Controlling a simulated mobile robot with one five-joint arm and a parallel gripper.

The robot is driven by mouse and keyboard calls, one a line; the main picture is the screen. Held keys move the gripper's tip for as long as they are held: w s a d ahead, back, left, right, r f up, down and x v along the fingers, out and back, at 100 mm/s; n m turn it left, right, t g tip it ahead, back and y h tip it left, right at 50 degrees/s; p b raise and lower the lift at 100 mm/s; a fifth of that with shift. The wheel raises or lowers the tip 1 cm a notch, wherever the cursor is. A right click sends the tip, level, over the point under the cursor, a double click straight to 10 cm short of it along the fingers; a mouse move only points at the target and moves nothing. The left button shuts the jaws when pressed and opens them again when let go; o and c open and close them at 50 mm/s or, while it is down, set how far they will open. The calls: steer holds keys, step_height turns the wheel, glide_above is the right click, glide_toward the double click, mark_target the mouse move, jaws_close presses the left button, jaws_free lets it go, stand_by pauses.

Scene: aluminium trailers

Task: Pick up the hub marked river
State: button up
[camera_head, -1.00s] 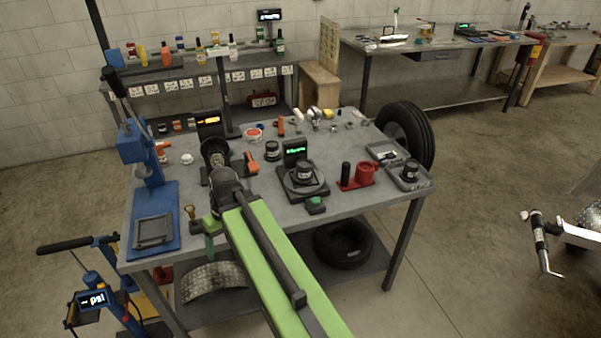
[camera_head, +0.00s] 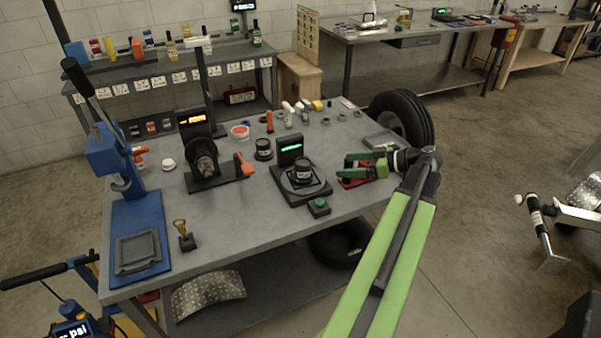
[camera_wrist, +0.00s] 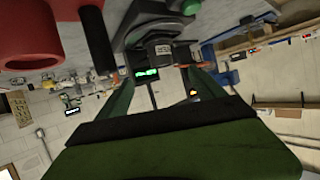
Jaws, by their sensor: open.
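A black hub (camera_head: 303,170) with a pale label sits on the round plate of a dark stand (camera_head: 290,196) with a green-lit display. A second black hub (camera_head: 263,150) stands on the table behind it. The label words are too small to read. My gripper (camera_head: 345,168) is open and empty, to the right of the stand and pointing left at its hub, with a gap between. In the wrist view, that hub (camera_wrist: 158,48) shows beyond and between my two green fingers. The third hub's place in the right tray is hidden behind my arm.
A red holder (camera_head: 353,182) lies under my gripper, and a grey tray (camera_head: 380,141) is beside my wrist. A blue press (camera_head: 125,175) is at the left. The table's front middle is clear.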

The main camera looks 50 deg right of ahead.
steer(key=b, duration=0.4)
glide_toward(302, 168)
steer(key=w+f, duration=0.2)
steer(key=w+d+f, duration=0.1)
steer(key=w+f, duration=0.1)
steer(key=w, duration=0.1)
steer(key=shift+w+a+f, duration=0.1)
steer(key=shift+w, duration=0.45)
steer(key=b+x, duration=0.2)
steer(key=x, duration=0.3)
steer(key=shift+w+a+f, duration=0.1)
jaws_close()
